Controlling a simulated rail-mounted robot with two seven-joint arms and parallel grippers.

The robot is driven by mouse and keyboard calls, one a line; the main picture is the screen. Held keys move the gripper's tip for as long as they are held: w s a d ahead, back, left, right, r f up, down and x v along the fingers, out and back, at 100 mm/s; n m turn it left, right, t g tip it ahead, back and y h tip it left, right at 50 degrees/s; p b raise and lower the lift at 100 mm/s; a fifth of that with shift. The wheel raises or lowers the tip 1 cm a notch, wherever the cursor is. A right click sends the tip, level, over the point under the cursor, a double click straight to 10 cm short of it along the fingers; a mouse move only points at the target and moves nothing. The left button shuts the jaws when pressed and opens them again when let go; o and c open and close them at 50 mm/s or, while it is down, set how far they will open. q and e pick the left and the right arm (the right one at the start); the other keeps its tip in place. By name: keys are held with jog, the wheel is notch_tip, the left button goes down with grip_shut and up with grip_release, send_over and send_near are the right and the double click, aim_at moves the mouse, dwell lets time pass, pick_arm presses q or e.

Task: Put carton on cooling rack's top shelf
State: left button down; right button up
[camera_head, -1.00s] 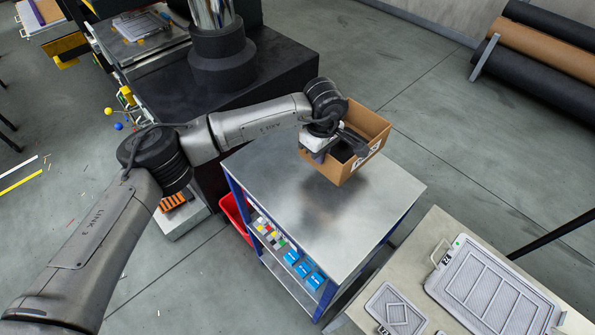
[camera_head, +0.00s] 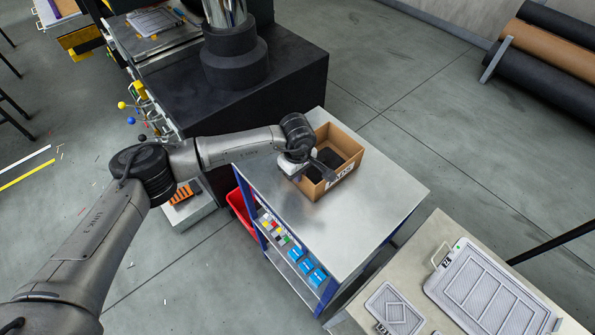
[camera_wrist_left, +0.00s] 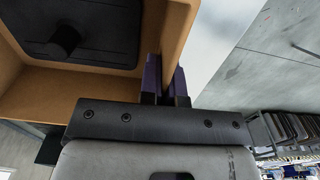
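The carton (camera_head: 353,178) is an open brown box with a dark part inside, over the back half of the cooling rack's bare metal top shelf (camera_head: 375,210). It looks upright and at or very close to the surface; I cannot tell whether it bears fully on it. My left gripper (camera_head: 312,165) is at the carton's left side. In the left wrist view its two purple fingers (camera_wrist_left: 166,82) pinch the carton's brown wall (camera_wrist_left: 178,35), one inside and one outside. The dark part with a round knob (camera_wrist_left: 65,40) lies inside the carton. My right gripper is not in view.
The rack's lower shelf holds blue blocks (camera_head: 304,265) and small coloured pieces. A red bin (camera_head: 241,212) stands left of the rack. A table with grey panels (camera_head: 490,290) is close at the lower right. The front of the top shelf is clear.

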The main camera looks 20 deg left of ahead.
pick_arm(q)
jog(key=shift+w+f, duration=0.1)
jog(key=shift+f, duration=0.05)
jog(key=c, duration=1.3)
grip_release()
jog(key=shift+r, duration=0.25)
notch_tip(320, 180, up, 10)
jog(key=shift+r+b, duration=0.15)
jog(key=shift+b, duration=1.1)
jog(key=shift+r, duration=0.7)
